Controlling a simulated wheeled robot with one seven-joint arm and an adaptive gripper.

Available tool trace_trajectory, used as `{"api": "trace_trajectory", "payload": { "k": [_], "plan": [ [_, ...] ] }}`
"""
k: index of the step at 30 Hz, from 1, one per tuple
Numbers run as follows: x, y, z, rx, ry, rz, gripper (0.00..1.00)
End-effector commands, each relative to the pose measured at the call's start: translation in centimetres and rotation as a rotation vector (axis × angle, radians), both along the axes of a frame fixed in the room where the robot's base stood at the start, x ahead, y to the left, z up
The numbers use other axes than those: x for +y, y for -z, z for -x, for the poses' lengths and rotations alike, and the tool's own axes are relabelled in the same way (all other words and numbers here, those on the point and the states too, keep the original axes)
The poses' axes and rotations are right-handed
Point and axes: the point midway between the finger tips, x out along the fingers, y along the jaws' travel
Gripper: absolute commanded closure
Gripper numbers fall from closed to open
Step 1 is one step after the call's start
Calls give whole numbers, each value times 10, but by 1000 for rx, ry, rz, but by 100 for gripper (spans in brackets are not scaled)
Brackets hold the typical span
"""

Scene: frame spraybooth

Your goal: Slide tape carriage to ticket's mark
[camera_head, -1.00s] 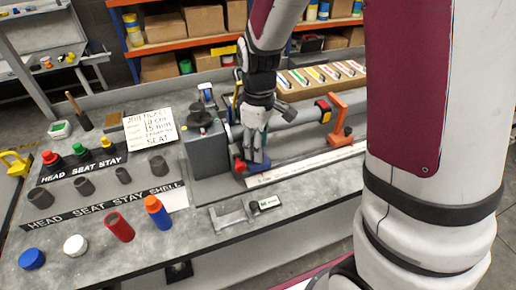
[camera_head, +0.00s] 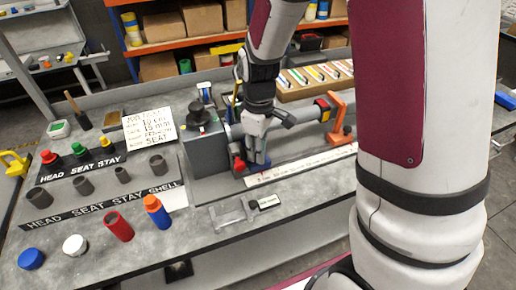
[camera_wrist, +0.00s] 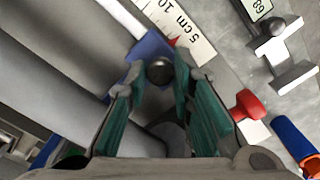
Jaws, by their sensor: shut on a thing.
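The tape carriage is a blue block (camera_wrist: 146,50) with a dark round knob (camera_wrist: 158,71) and a red pointer. It sits at the left end of a white ruler (camera_wrist: 176,22) marked 5 cm and 10, with the pointer at the ruler's edge below the 5. My gripper (camera_wrist: 160,72) has its teal-padded fingers on both sides of the knob, shut on the carriage. In the head view my gripper (camera_head: 254,160) points down at the left end of the ruler (camera_head: 300,166) and hides most of the carriage.
A grey housing (camera_head: 205,150) stands just left of my gripper. An orange bracket (camera_head: 340,112) stands at the right, beside a grey tube. The front right bench is clear.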

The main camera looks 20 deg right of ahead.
Motion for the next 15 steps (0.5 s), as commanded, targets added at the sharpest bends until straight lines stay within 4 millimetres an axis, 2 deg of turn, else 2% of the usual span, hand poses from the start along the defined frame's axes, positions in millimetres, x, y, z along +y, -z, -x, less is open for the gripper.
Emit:
{"api": "trace_trajectory", "payload": {
  "k": [3, 7, 11, 15],
  "plan": [
    [-21, 0, -1, 0, 9, 3, 100],
    [-39, 0, -1, 0, 9, 1, 100],
    [-48, 0, 0, 0, 5, 1, 100],
    [-49, 0, 0, 0, 3, 1, 100]
  ]
}}
